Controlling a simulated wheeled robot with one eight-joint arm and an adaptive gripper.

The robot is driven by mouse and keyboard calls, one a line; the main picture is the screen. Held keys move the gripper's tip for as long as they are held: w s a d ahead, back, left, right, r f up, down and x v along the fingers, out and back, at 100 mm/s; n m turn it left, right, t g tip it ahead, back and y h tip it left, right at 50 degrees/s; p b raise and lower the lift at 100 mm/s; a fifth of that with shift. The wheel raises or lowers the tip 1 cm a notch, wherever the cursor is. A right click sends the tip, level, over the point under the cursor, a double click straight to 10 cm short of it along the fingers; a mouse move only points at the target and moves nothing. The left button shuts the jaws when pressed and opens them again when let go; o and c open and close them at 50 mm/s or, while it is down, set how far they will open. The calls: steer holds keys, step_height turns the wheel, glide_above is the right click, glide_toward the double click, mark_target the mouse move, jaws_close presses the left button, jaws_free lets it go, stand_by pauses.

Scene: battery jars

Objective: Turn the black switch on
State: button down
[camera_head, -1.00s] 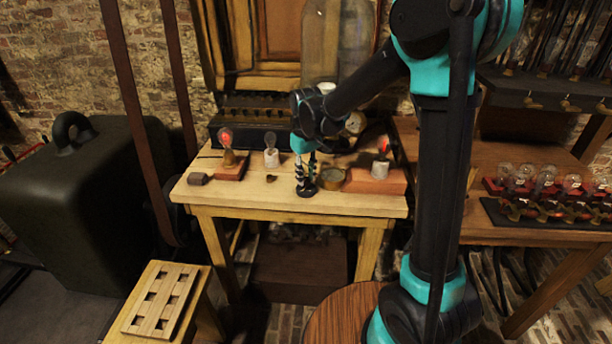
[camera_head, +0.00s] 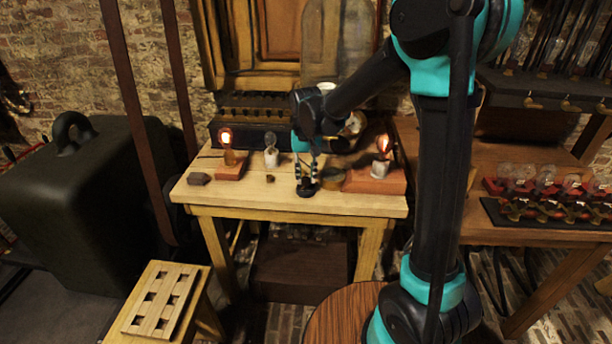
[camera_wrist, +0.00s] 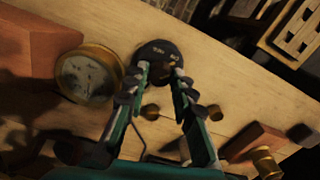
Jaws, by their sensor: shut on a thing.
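The black switch (camera_head: 306,191) has a round base and stands near the front edge of the wooden table, right of its middle. In the wrist view its dark round base (camera_wrist: 152,47) shows light lettering beyond my fingertips. My gripper (camera_head: 307,177) points down over the switch. Its fingers are shut on the switch's upper part, which they mostly hide; it also shows in the wrist view (camera_wrist: 166,74). I cannot tell the lever's exact position. The left bulb (camera_head: 226,137) and the right bulb (camera_head: 384,144) glow orange. The middle bulb (camera_head: 270,139) looks unlit.
A round brass gauge (camera_head: 332,178) stands close right of the switch, also in the wrist view (camera_wrist: 88,76). A reddish block (camera_head: 378,184) holds the right bulb. A small dark block (camera_head: 199,178) lies at the table's left. The front tabletop (camera_head: 250,196) is mostly clear.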

mark_target(306, 179)
steer(key=c, duration=1.3)
jaws_free()
steer(key=shift+o, duration=0.2)
steer(key=shift+r, duration=0.1)
step_height(306, 179, up, 12)
steer(key=s+d+f+m+t, duration=0.1)
steer(key=s+d+f+t, duration=0.1)
steer(key=s+d+f, duration=0.6)
steer(key=s+d+f+m+t, duration=0.1)
steer(key=s+d+f, duration=0.7)
steer(key=d, duration=0.8)
steer(key=shift+s+f+t, duration=0.15)
steer(key=shift+s+t, duration=0.45)
steer(key=shift+s, duration=0.5)
